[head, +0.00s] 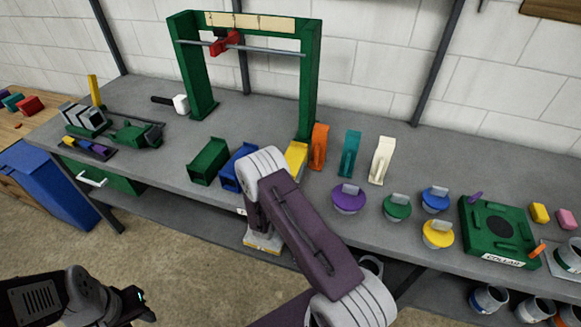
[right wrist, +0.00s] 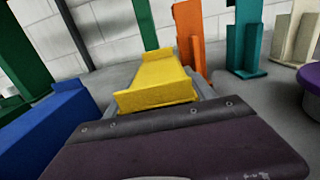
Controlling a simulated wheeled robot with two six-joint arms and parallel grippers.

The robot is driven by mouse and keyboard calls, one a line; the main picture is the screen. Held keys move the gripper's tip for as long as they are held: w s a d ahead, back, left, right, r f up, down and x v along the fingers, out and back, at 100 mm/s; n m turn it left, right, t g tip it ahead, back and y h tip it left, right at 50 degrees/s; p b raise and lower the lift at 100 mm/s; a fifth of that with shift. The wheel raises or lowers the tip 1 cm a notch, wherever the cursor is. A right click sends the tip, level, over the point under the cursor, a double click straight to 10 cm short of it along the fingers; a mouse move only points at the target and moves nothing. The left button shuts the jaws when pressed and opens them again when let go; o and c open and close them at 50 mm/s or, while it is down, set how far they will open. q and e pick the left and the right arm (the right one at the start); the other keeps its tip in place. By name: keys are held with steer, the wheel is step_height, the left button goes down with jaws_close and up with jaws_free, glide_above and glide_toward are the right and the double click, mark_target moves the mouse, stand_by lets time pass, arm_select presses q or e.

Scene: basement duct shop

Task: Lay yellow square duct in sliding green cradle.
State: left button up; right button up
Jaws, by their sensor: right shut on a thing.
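The yellow square duct (head: 297,157) is on the bench, right of the blue duct and partly hidden by my right wrist. In the right wrist view the yellow duct (right wrist: 155,78) lies lengthwise ahead, between the grey fingers of my right gripper (right wrist: 165,85), which is shut on it. Whether it still touches the bench is unclear. A green cradle-like block (head: 138,134), apparently the sliding cradle, sits on a dark base at the bench's left part, empty as far as I see. My left gripper (head: 136,302) is low at the left, away from the bench; its fingers are unclear.
A green duct (head: 208,161) and a blue duct (head: 238,168) stand left of the yellow one. A green gantry frame (head: 309,90) rises behind. Orange (head: 319,147), teal (head: 350,155) and cream (head: 381,160) pieces stand close on the right. A mallet (head: 180,103) lies behind the cradle.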

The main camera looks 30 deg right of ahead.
steer(key=o, duration=1.6)
steer(key=shift+f, duration=0.1)
